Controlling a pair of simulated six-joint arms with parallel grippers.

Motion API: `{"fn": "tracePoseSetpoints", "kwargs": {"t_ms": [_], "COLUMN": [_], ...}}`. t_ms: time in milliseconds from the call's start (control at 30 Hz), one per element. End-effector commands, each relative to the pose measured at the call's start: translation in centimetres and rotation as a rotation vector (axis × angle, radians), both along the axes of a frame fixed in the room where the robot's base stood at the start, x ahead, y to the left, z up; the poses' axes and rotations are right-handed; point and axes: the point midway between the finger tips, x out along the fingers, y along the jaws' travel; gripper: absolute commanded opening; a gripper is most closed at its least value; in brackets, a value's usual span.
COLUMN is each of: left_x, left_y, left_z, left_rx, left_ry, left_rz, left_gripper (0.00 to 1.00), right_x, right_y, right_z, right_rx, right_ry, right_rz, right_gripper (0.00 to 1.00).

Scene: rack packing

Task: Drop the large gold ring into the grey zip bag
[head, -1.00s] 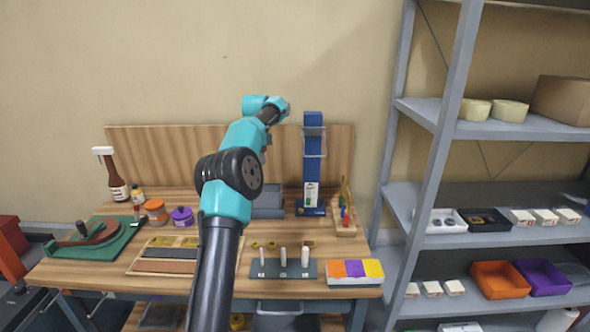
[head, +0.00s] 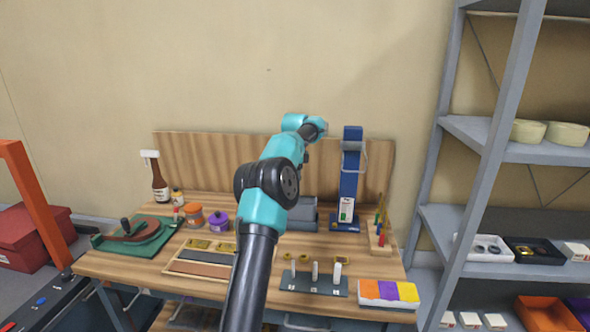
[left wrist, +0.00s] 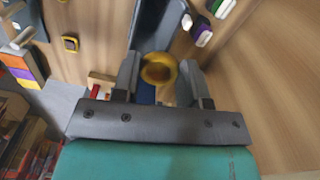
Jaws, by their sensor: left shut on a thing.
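The gold ring (left wrist: 158,70) shows in the left wrist view between the two fingers of my left gripper (left wrist: 158,80), which is shut on it. Wood and bench items lie beyond the fingers. In the head view my left arm rises over the bench, and its fingers and the ring are too small or hidden to make out there. I cannot pick out the grey zip bag with certainty in either view. My right gripper is not in view.
The wooden workbench (head: 130,270) carries a blue press (head: 350,180), grey bins (head: 299,215), a grey post stand (head: 313,285), a framed tray (head: 200,260), a green-based tool (head: 135,237) and orange, purple and yellow boxes (head: 390,292). A grey shelf rack (head: 490,170) stands at right.

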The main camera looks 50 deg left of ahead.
Motion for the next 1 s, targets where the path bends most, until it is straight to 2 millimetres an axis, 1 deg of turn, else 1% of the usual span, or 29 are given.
{"fn": "tracePoseSetpoints", "kwargs": {"t_ms": [100,300,633,667,933,1000], "left_x": [0.0,0.0,0.0,0.0,0.0,0.0], "left_y": [0.0,0.0,0.0,0.0,0.0,0.0], "left_z": [-1.3,-2.6,-2.9,-2.9,-2.9,-2.9], "left_rx": [-0.001,0.000,0.000,0.000,0.000,0.000], "left_ry": [0.002,0.000,-0.001,-0.001,-0.001,-0.001], "left_rz": [0.000,0.001,0.001,0.001,0.001,0.000], "left_gripper": [0.17,0.17,0.17,0.42,0.68,0.70], "right_x": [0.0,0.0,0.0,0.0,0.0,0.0], "right_y": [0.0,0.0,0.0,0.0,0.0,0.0], "right_z": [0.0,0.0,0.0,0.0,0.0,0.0], "right_rx": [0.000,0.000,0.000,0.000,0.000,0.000], "right_ry": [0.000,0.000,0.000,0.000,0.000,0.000], "right_rz": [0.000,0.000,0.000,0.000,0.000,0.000], "right_gripper": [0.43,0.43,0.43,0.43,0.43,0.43]}}
